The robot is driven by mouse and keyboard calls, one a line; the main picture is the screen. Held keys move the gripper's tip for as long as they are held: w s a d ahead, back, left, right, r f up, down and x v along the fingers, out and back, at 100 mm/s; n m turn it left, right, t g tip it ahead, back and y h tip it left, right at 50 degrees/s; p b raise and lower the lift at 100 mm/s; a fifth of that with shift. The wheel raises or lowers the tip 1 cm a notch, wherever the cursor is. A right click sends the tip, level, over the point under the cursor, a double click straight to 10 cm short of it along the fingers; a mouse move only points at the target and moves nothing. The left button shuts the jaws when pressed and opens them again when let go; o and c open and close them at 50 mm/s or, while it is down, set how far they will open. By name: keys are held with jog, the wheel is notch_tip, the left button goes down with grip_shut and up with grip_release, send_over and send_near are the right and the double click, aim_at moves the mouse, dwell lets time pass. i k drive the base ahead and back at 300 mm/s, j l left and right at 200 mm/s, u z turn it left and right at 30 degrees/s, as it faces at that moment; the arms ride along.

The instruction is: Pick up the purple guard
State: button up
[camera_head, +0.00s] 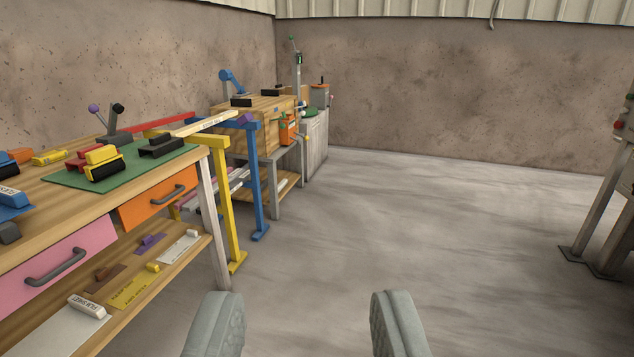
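My gripper (304,322) is open and empty, its two grey fingers wide apart over the floor at the bottom of the view. Another small purple piece (244,119) sits at the top of the blue stand (256,180). I cannot tell which of these is the guard. Both are well ahead and to the left of my gripper, not touching it. A purple knob (93,108) tops a lever on the bench.
The wooden workbench (55,185) fills the left, with pink and orange drawers and a green mat (85,178). A yellow stand (225,200) is beside it. Another bench and a cabinet (314,140) stand farther back. A dark-footed table is at right. The middle floor is clear.

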aim_at(247, 117)
jog(key=i+j+z, duration=0.1)
jog(key=i+z, duration=0.4)
jog(key=i, duration=1.2)
jog(key=i+u, duration=0.25)
jog(key=i, duration=0.35)
jog(key=i+l+u, duration=0.1)
jog(key=i+u, duration=0.15)
jog(key=i, duration=0.3)
jog(key=i+l+u, duration=0.25)
jog(key=i, duration=0.35)
jog(key=i+j+u, duration=0.15)
jog(key=i+u, duration=0.3)
jog(key=i, duration=0.3)
jog(key=i+l+u, duration=0.1)
jog(key=i+u, duration=0.4)
jog(key=i, duration=0.2)
